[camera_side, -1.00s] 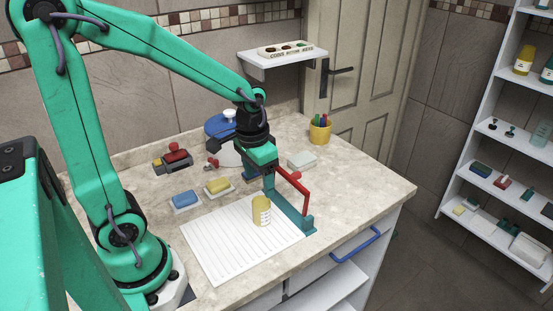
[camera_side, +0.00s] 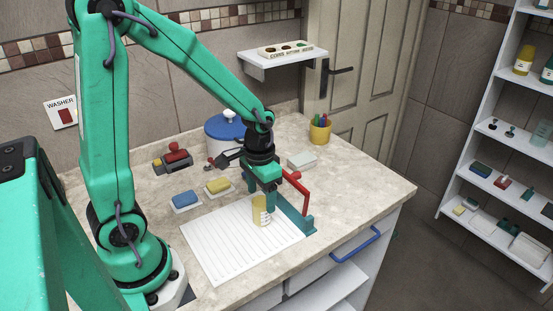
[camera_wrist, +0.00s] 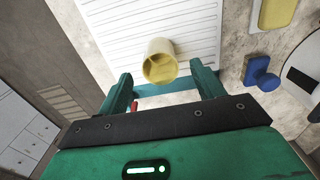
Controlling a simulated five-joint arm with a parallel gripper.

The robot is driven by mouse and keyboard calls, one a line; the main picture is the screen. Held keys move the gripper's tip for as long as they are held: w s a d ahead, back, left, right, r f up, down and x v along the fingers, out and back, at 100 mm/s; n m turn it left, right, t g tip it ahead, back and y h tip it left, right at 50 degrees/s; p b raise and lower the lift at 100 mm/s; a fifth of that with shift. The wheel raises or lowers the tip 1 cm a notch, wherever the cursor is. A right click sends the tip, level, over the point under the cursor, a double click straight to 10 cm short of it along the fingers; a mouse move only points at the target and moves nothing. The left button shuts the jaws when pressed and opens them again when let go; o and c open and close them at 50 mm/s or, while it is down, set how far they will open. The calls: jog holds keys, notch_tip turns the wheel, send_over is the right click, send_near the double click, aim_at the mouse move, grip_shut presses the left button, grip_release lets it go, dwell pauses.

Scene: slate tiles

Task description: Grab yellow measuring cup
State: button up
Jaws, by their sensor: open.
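The yellow measuring cup (camera_side: 258,211) stands upright on a white lined mat (camera_side: 222,240) on the counter. In the wrist view the cup (camera_wrist: 160,62) is just ahead of and roughly between my fingertips, with its opening facing the camera. My gripper (camera_side: 269,203) is low beside the cup, and a finger overlaps the cup's right side in the side view. In the wrist view my gripper (camera_wrist: 161,74) has its two fingers spread wide, with visible gaps to the cup on both sides. Nothing is held.
A teal stand with a red arm (camera_side: 299,190) is close to the right of my gripper. Blue (camera_side: 186,199) and yellow (camera_side: 218,186) blocks on dishes lie behind left. A blue-lidded pot (camera_side: 225,128) and a yellow pen cup (camera_side: 320,132) stand farther back. The mat's front is clear.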

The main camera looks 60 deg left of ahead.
jog(key=shift+f, duration=0.1)
jog(key=shift+f, duration=2.5)
jog(key=c, duration=1)
